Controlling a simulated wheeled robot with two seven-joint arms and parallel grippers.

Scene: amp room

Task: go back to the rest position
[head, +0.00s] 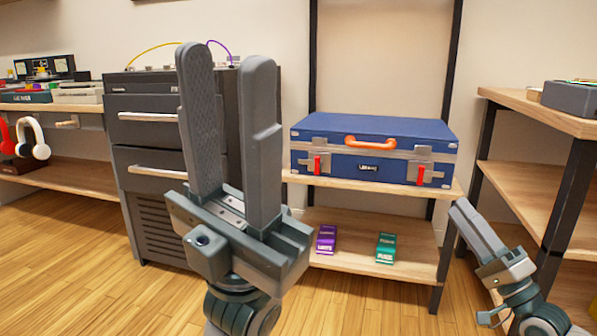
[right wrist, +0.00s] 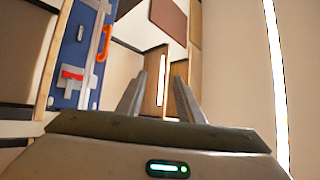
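My left gripper (head: 227,62) is large and close in the head view. Its two grey fingers point up with a gap between them and nothing in it. My right gripper (head: 463,206) is at the lower right of the head view, in front of the shelves, seen from the side. In the right wrist view its fingers (right wrist: 158,84) are apart with nothing held between them. A blue case (head: 375,128) with an orange handle and red latches lies shut on the middle shelf, apart from both grippers. It also shows in the right wrist view (right wrist: 78,45).
A dark drawer cabinet (head: 150,160) stands behind my left gripper. A wooden shelf unit (head: 525,180) is at the right. Headphones (head: 37,140) hang at the left. Wooden floor (head: 60,260) is clear in front.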

